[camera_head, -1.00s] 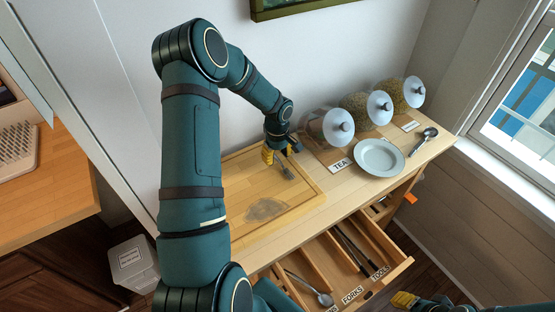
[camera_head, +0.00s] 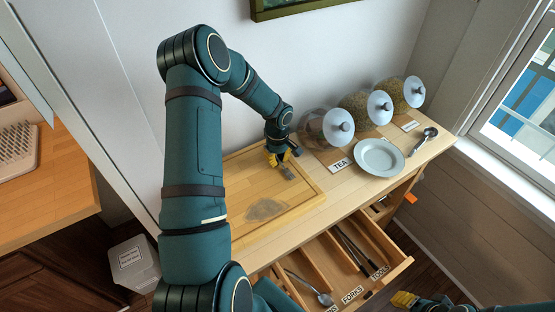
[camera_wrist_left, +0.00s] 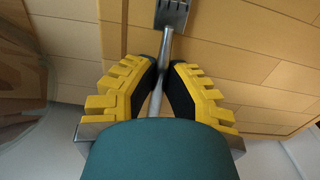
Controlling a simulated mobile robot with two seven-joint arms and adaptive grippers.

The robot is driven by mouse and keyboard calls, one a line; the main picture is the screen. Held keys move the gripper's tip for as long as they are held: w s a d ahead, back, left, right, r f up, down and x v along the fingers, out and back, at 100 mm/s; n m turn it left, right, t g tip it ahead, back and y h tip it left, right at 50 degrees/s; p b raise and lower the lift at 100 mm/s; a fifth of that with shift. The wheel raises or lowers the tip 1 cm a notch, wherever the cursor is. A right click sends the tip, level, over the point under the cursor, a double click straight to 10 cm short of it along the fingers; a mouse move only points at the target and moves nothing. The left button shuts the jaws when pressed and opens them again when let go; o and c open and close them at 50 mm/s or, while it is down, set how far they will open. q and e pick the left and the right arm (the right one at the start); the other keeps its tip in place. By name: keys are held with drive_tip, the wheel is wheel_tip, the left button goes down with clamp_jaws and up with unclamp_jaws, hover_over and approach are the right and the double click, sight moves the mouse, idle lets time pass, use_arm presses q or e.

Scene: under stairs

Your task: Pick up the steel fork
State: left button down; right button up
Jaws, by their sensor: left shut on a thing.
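The steel fork (camera_wrist_left: 170,18) shows in the left wrist view, its tines at the top and its handle running down between the yellow fingers. In the head view the fork head (camera_head: 287,172) shows just beyond the fingertips, over the wooden cutting board (camera_head: 232,226). My left gripper (camera_head: 279,158) is shut on the fork's handle; in the left wrist view the pads of the gripper (camera_wrist_left: 163,85) close around it. I cannot tell whether the fork touches the board. Of my right gripper, only a yellow part (camera_head: 403,299) shows at the lower right.
Several lidded jars (camera_head: 338,127) stand along the wall. A white plate (camera_head: 379,157) and a spoon (camera_head: 424,141) lie on the counter to the right. Below, an open drawer (camera_head: 398,262) with labelled compartments holds a spoon (camera_head: 322,298) and dark-handled tools (camera_head: 352,250).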

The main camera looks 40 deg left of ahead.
sight(278, 158)
use_arm(q)
wheel_tip(278, 158, up, 10)
drive_tip(key=shift+r, duration=0.1)
idle(0.4)
idle(0.7)
